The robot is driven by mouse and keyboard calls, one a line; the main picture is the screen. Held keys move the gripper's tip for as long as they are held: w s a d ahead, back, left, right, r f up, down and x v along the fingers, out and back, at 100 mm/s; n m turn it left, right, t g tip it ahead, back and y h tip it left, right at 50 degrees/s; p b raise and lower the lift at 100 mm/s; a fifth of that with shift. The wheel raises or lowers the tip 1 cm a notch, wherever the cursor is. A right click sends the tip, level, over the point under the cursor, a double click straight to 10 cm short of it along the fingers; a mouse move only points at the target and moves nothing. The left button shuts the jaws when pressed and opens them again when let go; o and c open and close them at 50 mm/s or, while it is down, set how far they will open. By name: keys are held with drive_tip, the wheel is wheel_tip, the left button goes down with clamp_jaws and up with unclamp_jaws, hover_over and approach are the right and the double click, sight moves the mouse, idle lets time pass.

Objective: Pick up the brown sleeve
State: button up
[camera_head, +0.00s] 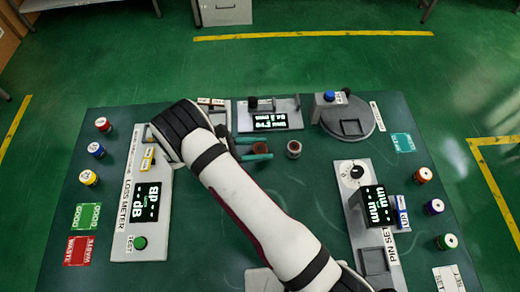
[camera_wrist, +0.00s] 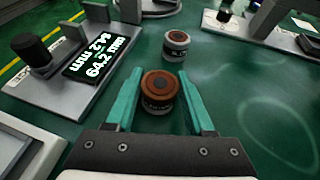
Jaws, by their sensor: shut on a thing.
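The brown sleeve (camera_wrist: 159,85), a short cylinder with a brown top and a darker, lettered lower side, is between the teal fingers of my gripper (camera_wrist: 158,95) in the wrist view. My gripper is shut on it. In the head view the brown sleeve (camera_head: 259,147) shows as a small brown patch between the fingers of my gripper (camera_head: 256,149). It looks upright. I cannot tell whether its base touches the table. A second small cylinder (camera_wrist: 177,40) with a brown top and pale side stands apart beyond it; it also shows in the head view (camera_head: 294,149).
A grey device with a lit display (camera_head: 270,121) and black knob stands close behind. A round grey stand (camera_head: 348,118) is at back right. The loss meter (camera_head: 148,195) is left, the pin set unit (camera_head: 372,205) right. Coloured spools line both sides. Bare green table lies around the second cylinder.

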clamp_jaws()
